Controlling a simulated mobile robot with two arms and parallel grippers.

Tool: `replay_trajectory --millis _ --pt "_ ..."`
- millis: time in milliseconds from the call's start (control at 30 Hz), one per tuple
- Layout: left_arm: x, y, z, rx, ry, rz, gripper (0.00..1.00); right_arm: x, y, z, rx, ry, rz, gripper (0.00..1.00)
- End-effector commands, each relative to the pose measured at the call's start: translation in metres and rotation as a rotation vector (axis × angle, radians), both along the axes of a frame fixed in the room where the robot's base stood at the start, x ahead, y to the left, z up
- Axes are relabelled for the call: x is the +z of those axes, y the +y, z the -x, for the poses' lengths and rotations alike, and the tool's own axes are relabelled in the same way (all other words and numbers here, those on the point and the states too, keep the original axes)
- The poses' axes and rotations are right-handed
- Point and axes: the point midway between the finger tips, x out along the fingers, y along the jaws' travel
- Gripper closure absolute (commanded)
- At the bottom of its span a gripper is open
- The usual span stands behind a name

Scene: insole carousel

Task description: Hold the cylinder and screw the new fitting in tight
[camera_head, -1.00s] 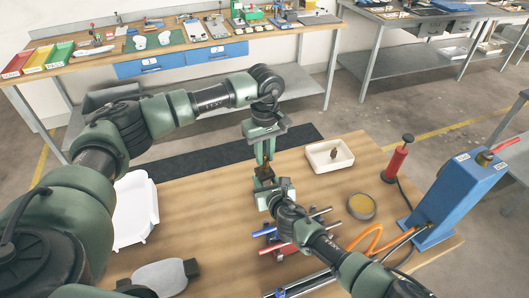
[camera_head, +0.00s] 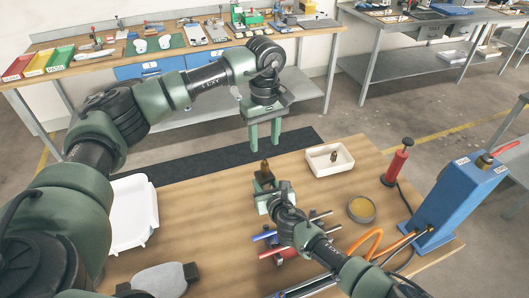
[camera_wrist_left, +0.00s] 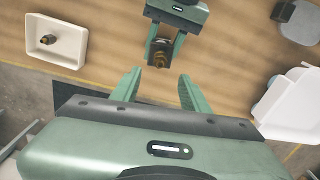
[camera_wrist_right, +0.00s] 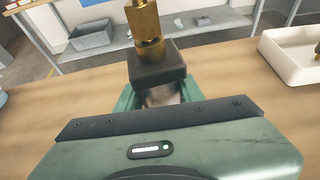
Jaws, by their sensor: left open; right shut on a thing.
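My right gripper (camera_head: 264,190) is shut on the cylinder, whose dark square end (camera_wrist_right: 157,66) sticks up out of the jaws. A brass fitting (camera_wrist_right: 146,28) stands upright on that end. The fitting also shows small in the head view (camera_head: 265,168) and from above in the left wrist view (camera_wrist_left: 159,56). I cannot tell how tightly it is seated. My left gripper (camera_head: 265,148) is open and empty, fingers down, above the fitting and apart from it. Most of the cylinder's body is hidden by the right gripper.
A white tray (camera_head: 316,167) holds another small fitting (camera_head: 334,155). A round tin (camera_head: 361,210), a red hand pump (camera_head: 396,163) and a blue device (camera_head: 450,205) with orange hose stand to the right. A white bin (camera_head: 132,240) is at left. Coloured rods lie near the right arm.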

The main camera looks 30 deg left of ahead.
Motion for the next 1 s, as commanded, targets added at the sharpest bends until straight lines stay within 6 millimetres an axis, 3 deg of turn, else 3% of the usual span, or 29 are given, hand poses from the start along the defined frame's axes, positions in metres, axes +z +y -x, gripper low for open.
replay_trajectory --millis 200,400,733,767,1000 --pt "0.035 0.0 0.0 0.0 -0.002 0.001 0.55 0.0 0.0 0.0 -0.001 0.0 0.0 1.0" --pt "0.044 0.0 0.0 0.0 0.001 0.001 0.55 0.0 0.0 0.0 -0.001 0.0 0.0 1.0" --pt "0.044 0.0 0.0 0.0 0.001 0.001 0.55 0.0 0.0 0.0 -0.001 0.0 0.0 1.0" --pt "0.043 0.0 0.0 -0.001 0.001 0.001 0.58 0.0 0.0 0.0 -0.001 0.0 0.0 1.0" --pt "0.005 -0.001 0.001 -0.133 0.004 0.0 0.58 0.0 0.0 0.0 -0.001 0.0 0.0 1.0"
